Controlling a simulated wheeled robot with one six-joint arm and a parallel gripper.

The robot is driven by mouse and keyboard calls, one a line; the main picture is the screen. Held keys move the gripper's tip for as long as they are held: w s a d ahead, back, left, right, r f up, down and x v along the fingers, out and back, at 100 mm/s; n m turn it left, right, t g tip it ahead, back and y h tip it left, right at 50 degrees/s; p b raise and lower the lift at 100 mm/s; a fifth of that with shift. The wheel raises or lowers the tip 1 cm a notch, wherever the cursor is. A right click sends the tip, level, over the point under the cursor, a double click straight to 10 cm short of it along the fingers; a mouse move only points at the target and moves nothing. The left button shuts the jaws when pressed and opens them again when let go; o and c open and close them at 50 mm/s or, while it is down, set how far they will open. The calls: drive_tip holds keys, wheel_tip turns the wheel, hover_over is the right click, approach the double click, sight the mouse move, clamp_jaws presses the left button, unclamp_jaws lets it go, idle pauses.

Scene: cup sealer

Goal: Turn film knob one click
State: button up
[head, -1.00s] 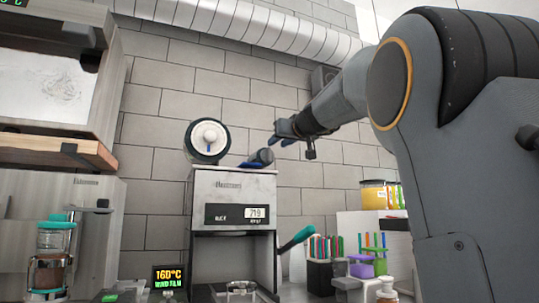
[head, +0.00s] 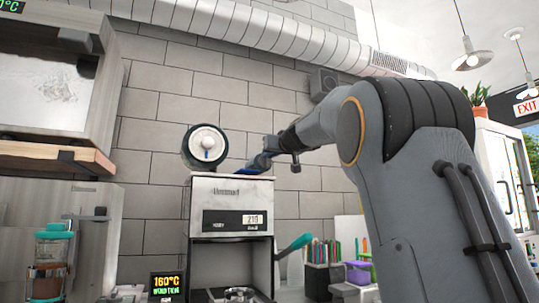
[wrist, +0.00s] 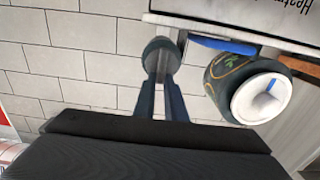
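The cup sealer (head: 231,192) stands against the tiled wall, its display lit. The film roll (head: 191,160) with a white core sits on its top left; it also shows at the right of the wrist view (wrist: 218,95). A dark rounded knob (wrist: 160,46) beside the roll is at the fingertips in the wrist view. My gripper (head: 258,163) is at the sealer's top right in the head view. In the wrist view its two blue fingers (wrist: 161,85) are apart, with a gap between them. Whether they touch the knob is unclear. In the head view my gripper mostly hides the knob.
A teal-handled lever (head: 296,244) sticks out right of the sealer. A cup of pens (head: 322,262) and a purple container (head: 359,272) stand further right. A small temperature display (head: 167,284) is at the lower left. A blue strip (wrist: 222,45) lies along the sealer's edge.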

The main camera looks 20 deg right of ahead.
sight(270, 165)
clamp_jaws()
drive_tip(key=m, duration=0.6)
drive_tip(key=d+f+m, duration=0.1)
drive_tip(key=m, duration=0.5)
drive_tip(key=d+f+m, duration=0.1)
drive_tip(key=m, duration=0.5)
drive_tip(key=shift+f, duration=0.1)
drive_tip(key=m+p, duration=0.1)
drive_tip(key=m, duration=0.1)
drive_tip(key=f+m, duration=0.1)
drive_tip(key=m, duration=0.2)
drive_tip(key=shift+a+m+p, duration=0.1)
drive_tip(key=shift+m+p, duration=0.2)
drive_tip(key=shift+p, duration=0.05)
